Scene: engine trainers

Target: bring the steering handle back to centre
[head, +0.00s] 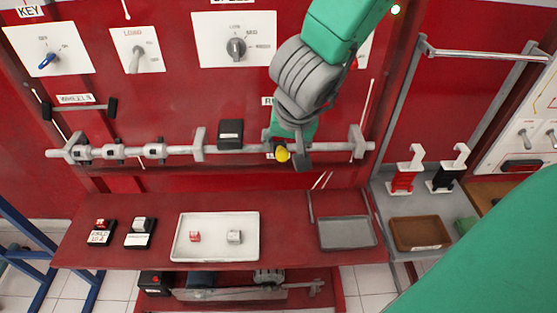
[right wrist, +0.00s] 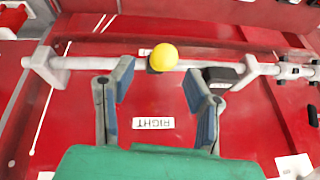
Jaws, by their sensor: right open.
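The yellow knob (head: 282,153) of what looks like the steering handle sits on the long grey horizontal rail (head: 180,150), right of the rail's middle. In the right wrist view the knob (right wrist: 163,57) lies in the gap between my right fingers, just beyond their tips. My right gripper (right wrist: 160,85) is open and empty. In the head view the right gripper (head: 291,158) hangs over the rail and partly hides the knob and the handle's lower part. A RIGHT label (right wrist: 153,123) shows between the fingers. My left gripper is not in view.
A black block (head: 230,135) stands at the rail left of the knob. Grey brackets (head: 357,142) hold the rail. A shelf below carries a white tray (head: 215,252) and a grey tray (head: 346,233). Red and black clamps (head: 405,175) stand at the right.

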